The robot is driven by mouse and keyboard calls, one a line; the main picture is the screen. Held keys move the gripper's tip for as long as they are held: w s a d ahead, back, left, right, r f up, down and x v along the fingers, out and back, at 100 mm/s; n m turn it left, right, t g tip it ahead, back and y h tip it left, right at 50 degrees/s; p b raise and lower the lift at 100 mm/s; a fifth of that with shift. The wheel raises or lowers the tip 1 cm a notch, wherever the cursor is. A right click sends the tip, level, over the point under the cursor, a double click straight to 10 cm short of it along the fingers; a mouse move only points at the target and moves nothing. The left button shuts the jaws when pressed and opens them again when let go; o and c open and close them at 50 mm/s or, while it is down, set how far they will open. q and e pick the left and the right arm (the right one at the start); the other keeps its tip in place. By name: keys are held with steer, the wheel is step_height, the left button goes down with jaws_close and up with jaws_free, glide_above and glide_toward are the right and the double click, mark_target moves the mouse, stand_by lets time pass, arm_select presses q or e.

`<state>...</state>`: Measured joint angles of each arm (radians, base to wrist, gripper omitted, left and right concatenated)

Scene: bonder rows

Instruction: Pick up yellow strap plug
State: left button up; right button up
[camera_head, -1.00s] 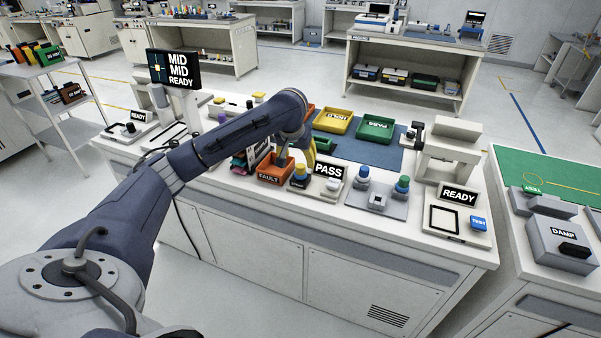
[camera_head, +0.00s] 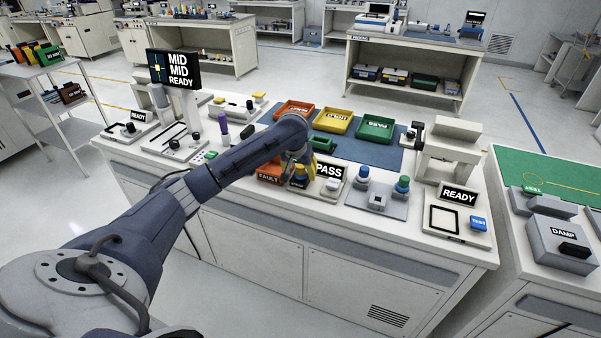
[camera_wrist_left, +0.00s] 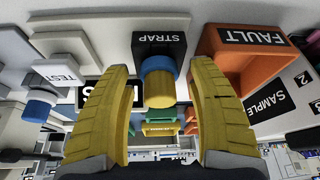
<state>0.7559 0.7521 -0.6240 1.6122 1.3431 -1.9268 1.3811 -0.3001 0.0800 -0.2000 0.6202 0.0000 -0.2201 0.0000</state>
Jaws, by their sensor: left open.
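The yellow strap plug (camera_wrist_left: 160,88) has a yellow end and a blue band, and stands on a dark block labelled STRAP (camera_wrist_left: 160,48). In the head view the plug (camera_head: 300,171) is near the front of the bench, left of the PASS sign. My left gripper (camera_wrist_left: 161,72) is open. Its two yellow fingers are on either side of the plug, with gaps showing in the wrist view; I cannot tell whether the tips reach its depth. In the head view the left gripper (camera_head: 308,165) is partly hidden by its own wrist. My right gripper is not in view.
The orange FAULT bin (camera_head: 270,178) stands close to the left of the plug. The PASS sign (camera_head: 329,171) and a grey fixture with blue and green knobs (camera_head: 378,202) are to the right. Red, yellow and green trays (camera_head: 333,120) lie behind on a blue mat.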

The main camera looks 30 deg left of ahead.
arm_select(q)
jaws_close()
stand_by(0.5)
